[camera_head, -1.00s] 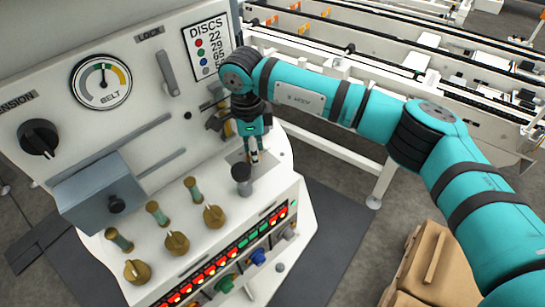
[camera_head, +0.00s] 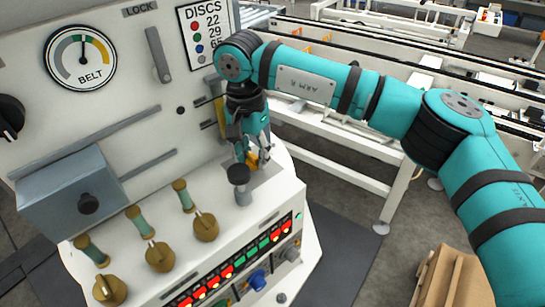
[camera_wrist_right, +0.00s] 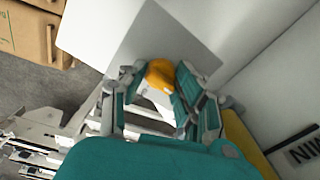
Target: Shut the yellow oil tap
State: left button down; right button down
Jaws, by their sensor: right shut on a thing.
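The yellow oil tap (camera_head: 264,156) is a small yellow-orange handle on the right end of the machine's sloping white top. It also shows in the right wrist view (camera_wrist_right: 160,74), in front of a grey plate. My right gripper (camera_head: 252,162) points down at it, and its fingers partly hide it. In the right wrist view my right gripper (camera_wrist_right: 157,82) has a finger on each side of the handle and is shut on it. The tap's base is hidden. My left gripper is not in view.
A dark-capped grey post (camera_head: 241,190) stands close to the gripper. A lit button row (camera_head: 240,260) runs in front. A cardboard box (camera_head: 455,278) stands on the floor at right.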

aim_at(255, 158)
jog(key=shift+s+f+n+b, duration=0.1)
jog(key=shift+f+n+b, duration=0.1)
jog(key=shift+n, duration=0.55)
jog(key=shift+s+f+n+b, duration=0.1)
jog(key=shift+f+n+b, duration=0.1)
jog(key=shift+n, duration=0.55)
jog(key=shift+r, duration=0.1)
jog(key=c, duration=1.4)
grip_release()
jog(key=o, duration=0.5)
jog(key=shift+s+d+r, duration=0.1)
jog(key=shift+d+r, duration=0.05)
jog(key=shift+r, duration=0.05)
jog(key=shift+c, duration=0.2)
jog(key=shift+r, duration=0.25)
notch_tip(255, 158, up, 12)
jog(key=shift+s+f, duration=0.15)
